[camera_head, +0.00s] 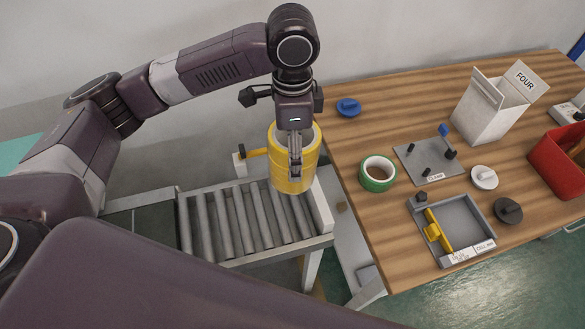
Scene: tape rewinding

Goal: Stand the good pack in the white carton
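The white carton (487,112) stands upright at the back right of the wooden table, its top flaps open and one flap marked "FOUR". I cannot tell which thing is the good pack; no item is clearly labelled so. My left gripper (295,170) points down at a yellow cylinder (280,168) beyond the table's left edge, above the end of the roller conveyor. Its fingers overlap the cylinder's near side. They look close together, but whether they grip its wall cannot be seen. My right gripper is not in view.
On the table are a green tape ring (377,174), a grey plate with pegs (428,160), a grey tray (485,215) with a yellow piece (433,232), white (484,178) and dark (508,211) knobbed discs, a blue disc (348,108) and a red bin (558,160). The roller conveyor (245,215) is bare.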

